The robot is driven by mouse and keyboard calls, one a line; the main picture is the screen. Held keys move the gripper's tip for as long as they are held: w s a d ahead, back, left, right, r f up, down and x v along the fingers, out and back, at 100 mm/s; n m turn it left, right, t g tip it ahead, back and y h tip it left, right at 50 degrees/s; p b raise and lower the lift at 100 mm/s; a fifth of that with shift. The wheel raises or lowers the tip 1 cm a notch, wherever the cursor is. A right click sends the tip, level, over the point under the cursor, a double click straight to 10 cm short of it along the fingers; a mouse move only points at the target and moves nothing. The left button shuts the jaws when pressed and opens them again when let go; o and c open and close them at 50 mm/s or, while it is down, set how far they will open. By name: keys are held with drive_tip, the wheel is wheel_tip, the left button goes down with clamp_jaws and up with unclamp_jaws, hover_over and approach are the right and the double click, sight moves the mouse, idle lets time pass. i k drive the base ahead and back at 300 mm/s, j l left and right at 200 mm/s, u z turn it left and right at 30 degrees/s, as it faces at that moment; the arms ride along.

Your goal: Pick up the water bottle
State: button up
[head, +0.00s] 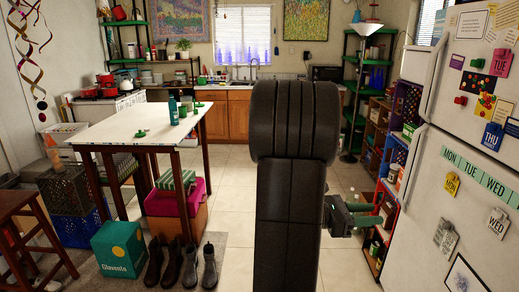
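A teal water bottle (173,111) stands upright on the white-topped table (110,130) at the left, near the table's far right part. Small green things lie around it on the tabletop. My gripper (368,214) shows small at the right of my dark arm, far from the bottle and in front of the shelf by the fridge. Its two fingers look apart with nothing between them. Part of the gripper's base is hidden behind my arm.
A teal box (121,249), boots (172,263) and a pink bin (177,199) are on the floor by the table. A wooden stool (28,225) stands at the left. The white fridge (440,170) and shelves (386,215) bound the right. Tiled floor (235,180) is open between.

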sight(172, 104)
drive_tip(key=i+z, duration=0.25)
drive_tip(key=i, duration=1.45)
drive_tip(key=i+u, duration=0.1)
drive_tip(key=i, duration=0.75)
drive_tip(key=i+l+u, duration=0.15)
drive_tip(key=i, duration=0.75)
drive_tip(key=i+j+u, duration=0.1)
drive_tip(key=i+u, duration=0.5)
drive_tip(key=u, duration=0.2)
drive_tip(key=i+l+u, duration=0.1)
drive_tip(key=i+u, duration=0.3)
drive_tip(key=i+l+u, duration=0.2)
drive_tip(key=u, duration=0.2)
drive_tip(key=i+u, duration=0.2)
drive_tip(key=u, duration=0.2)
drive_tip(key=i+u, duration=0.2)
drive_tip(key=u, duration=0.25)
drive_tip(key=i+u, duration=0.15)
drive_tip(key=u, duration=0.25)
drive_tip(key=i+l+u, duration=0.1)
drive_tip(key=u, duration=0.3)
drive_tip(key=i+l+u, duration=0.3)
drive_tip(key=i, duration=0.1)
